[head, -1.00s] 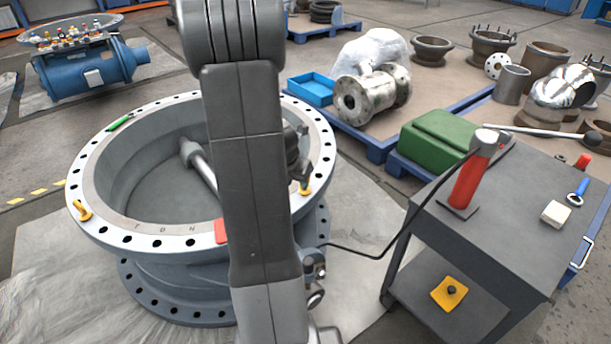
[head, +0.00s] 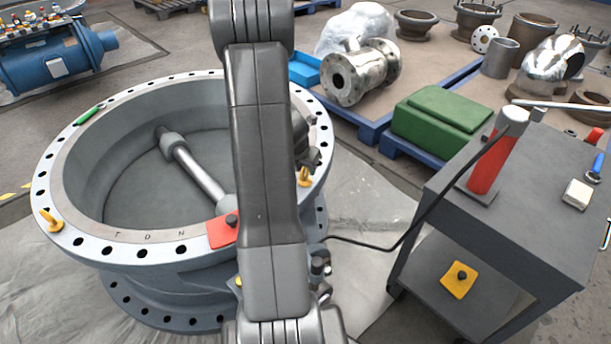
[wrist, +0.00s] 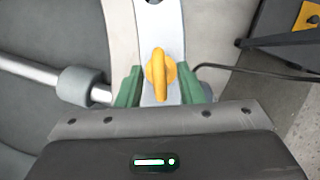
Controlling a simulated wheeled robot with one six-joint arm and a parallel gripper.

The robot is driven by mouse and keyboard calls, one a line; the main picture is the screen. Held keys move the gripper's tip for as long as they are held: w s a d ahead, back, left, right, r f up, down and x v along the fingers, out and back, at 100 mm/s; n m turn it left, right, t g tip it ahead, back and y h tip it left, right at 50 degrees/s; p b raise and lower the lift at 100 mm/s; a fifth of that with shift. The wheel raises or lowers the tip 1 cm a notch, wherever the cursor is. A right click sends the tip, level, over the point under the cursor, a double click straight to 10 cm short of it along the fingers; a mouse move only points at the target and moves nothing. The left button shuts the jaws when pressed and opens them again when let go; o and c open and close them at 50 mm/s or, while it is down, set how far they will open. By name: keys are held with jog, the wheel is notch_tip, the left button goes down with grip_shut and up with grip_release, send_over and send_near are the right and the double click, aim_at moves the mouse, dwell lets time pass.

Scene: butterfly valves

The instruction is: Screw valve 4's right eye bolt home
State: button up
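The large grey valve body (head: 52,190) stands open side up, with a pale flange ring full of bolt holes and a shaft across its bore. Its yellow right eye bolt (head: 304,177) stands on the flange just right of my arm; it also shows upright in the wrist view (wrist: 158,70). Another yellow eye bolt (head: 51,220) stands on the flange's left side. In the wrist view my gripper (wrist: 158,86) is open, with a green-padded finger on each side of the right eye bolt and gaps visible. Its thread is hidden. In the head view my arm mostly hides the gripper.
A red plate (head: 222,232) with a dark knob lies on the flange's near side. A dark cart (head: 545,200) at right carries a red cylinder (head: 492,160), with a black cable running towards the valve. A green box (head: 440,118) sits on a pallet behind.

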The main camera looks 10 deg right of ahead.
jog(key=shift+b+x, duration=0.3)
jog(key=shift+x, duration=0.85)
grip_shut()
